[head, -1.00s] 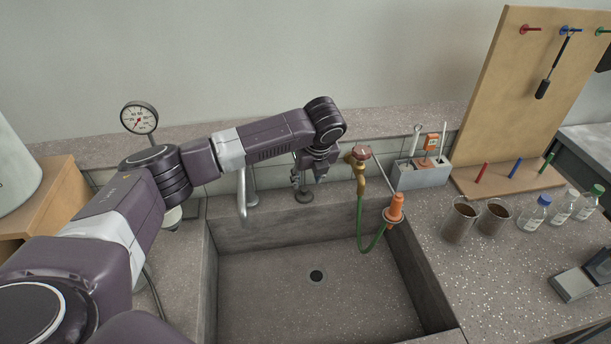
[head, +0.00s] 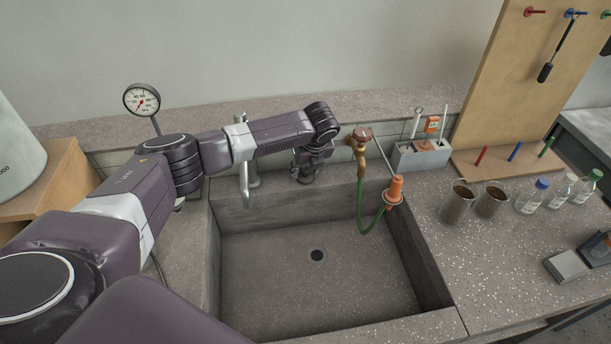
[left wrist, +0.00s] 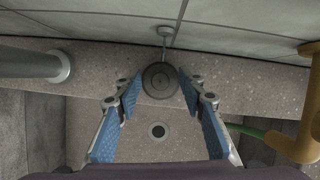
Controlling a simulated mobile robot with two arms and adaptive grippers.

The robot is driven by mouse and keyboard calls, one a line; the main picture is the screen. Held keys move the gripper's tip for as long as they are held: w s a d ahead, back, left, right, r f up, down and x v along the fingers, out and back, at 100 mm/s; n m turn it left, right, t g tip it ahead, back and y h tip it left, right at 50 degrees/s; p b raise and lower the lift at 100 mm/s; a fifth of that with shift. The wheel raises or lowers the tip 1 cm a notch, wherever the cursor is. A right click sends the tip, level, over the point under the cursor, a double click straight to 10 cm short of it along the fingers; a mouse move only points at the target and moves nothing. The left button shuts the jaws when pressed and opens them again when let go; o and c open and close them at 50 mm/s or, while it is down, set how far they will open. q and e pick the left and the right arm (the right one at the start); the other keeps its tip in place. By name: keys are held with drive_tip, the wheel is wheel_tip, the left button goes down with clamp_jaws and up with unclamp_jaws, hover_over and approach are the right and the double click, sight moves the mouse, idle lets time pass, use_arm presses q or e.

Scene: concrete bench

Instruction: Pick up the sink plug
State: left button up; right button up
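The sink plug (left wrist: 159,80) is a dark grey round disc in the left wrist view, on the ledge behind the sink. A thin link runs from it to a small round fitting (left wrist: 166,35) on the tiled wall. My left gripper (left wrist: 158,82) is open, with blue pads. Its fingertips lie to the left and right of the plug, with small gaps visible; I cannot tell whether they are down at its height. In the head view my left gripper (head: 304,174) points down at the sink's back ledge and the plug cannot be made out.
The sink basin (head: 270,285) has an open drain (head: 317,255). A grey tap (head: 245,185) stands left of the gripper. A brass tap (head: 361,150) with a green hose (head: 364,218) stands to its right. Beakers (head: 457,204) and bottles are on the right counter.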

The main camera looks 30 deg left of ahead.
use_arm(q)
clamp_jaws()
drive_tip(key=shift+r, duration=0.1)
